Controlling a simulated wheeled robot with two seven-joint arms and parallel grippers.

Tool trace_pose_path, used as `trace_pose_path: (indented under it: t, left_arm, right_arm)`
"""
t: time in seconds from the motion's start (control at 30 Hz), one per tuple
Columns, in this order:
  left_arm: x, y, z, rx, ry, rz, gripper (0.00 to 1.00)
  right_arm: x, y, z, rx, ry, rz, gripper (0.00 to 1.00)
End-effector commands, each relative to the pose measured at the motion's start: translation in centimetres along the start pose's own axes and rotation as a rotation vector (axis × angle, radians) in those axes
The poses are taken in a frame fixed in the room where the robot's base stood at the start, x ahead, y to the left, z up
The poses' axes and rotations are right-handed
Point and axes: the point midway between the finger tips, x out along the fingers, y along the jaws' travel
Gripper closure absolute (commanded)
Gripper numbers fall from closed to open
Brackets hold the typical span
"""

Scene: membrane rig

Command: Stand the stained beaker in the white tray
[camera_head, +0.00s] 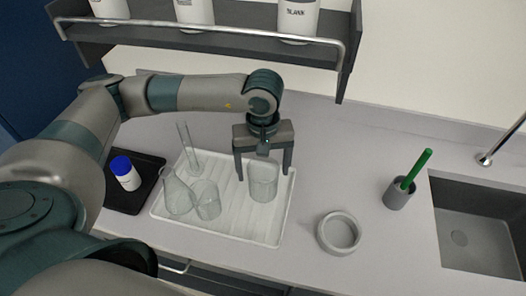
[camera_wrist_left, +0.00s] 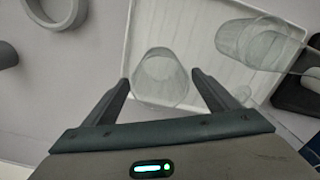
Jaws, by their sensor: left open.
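A clear glass beaker (camera_head: 263,184) stands upright in the right part of the white ribbed tray (camera_head: 235,232); I take it for the stained beaker, though a stain is hard to make out. My left gripper (camera_head: 263,174) is open above it, pointing down, with one finger on each side of the glass. In the left wrist view the beaker (camera_wrist_left: 160,82) shows between the open fingertips, with gaps beside it. The tray (camera_wrist_left: 200,22) lies beneath it. My right gripper is not in view.
A second beaker (camera_head: 207,200), a conical flask (camera_head: 176,192) and a tall glass cylinder (camera_head: 187,148) stand in the tray's left part. A grey round dish (camera_head: 339,232), a pen cup (camera_head: 397,195) and a sink are right.

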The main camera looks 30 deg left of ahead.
Motion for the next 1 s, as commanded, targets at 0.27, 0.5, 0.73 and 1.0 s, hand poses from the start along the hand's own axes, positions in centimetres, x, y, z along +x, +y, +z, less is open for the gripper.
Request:
trace_pose_path:
  t: [0.27, 0.5, 0.73, 1.0]
  left_arm:
    - [-4.8, 0.1, -0.1, 0.001, 0.003, 0.004, 0.19]
    - [-7.5, 0.0, 0.0, 0.000, 0.001, 0.001, 0.19]
    - [-8.1, 0.0, 0.0, 0.001, 0.000, 0.000, 0.19]
    - [-8.1, 0.0, 0.0, 0.001, 0.000, 0.000, 0.19]
  right_arm:
    - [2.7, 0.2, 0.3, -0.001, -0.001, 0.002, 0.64]
    - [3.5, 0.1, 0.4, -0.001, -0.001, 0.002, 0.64]
    - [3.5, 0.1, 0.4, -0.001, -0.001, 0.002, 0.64]
    - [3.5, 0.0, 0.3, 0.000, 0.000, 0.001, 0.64]
